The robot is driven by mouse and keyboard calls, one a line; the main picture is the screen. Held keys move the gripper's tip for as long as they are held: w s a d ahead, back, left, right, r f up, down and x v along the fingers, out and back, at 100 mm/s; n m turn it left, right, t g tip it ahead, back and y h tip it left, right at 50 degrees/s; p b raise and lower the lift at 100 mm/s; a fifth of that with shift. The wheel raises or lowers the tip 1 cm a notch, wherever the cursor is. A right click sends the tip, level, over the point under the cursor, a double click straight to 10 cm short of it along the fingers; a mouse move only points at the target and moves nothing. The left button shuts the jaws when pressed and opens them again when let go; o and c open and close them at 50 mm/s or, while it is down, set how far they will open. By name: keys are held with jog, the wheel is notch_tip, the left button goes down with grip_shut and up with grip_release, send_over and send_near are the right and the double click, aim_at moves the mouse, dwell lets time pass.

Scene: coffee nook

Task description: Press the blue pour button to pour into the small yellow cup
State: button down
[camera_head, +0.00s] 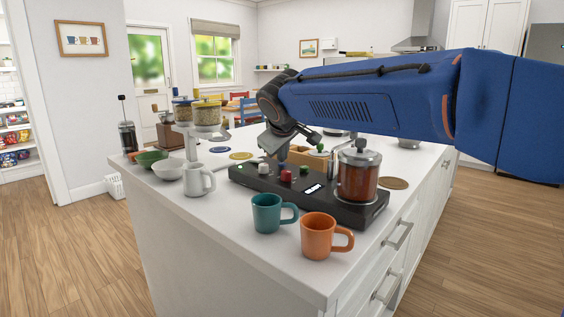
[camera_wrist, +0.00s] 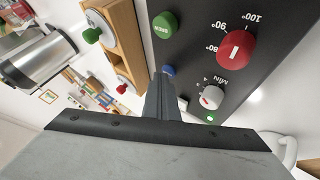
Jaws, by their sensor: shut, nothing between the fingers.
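The black control base (camera_head: 335,203) lies on the white counter. In the wrist view, its blue button (camera_wrist: 169,70) shows only partly, behind my fingertips. My gripper (camera_wrist: 165,78) is shut and empty, with its tips at or very near that button; I cannot tell if they touch it. In the head view my gripper (camera_head: 283,153) points down at the back of the base, and the blue button cannot be made out there. A glass pot of brown liquid (camera_head: 357,176) stands on the base's right end. I see no small yellow cup in either view.
A red knob (camera_wrist: 236,48), a green button (camera_wrist: 165,25) and a white knob (camera_wrist: 211,97) surround the blue button. A teal mug (camera_head: 267,213), an orange mug (camera_head: 320,237) and a white jug (camera_head: 198,181) stand in front. A wooden box (camera_wrist: 123,35) stands beside the base.

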jog(key=shift+f, duration=0.15)
dwell(0.5)
jog(key=shift+r, duration=1.25)
jog(key=shift+r, duration=2.5)
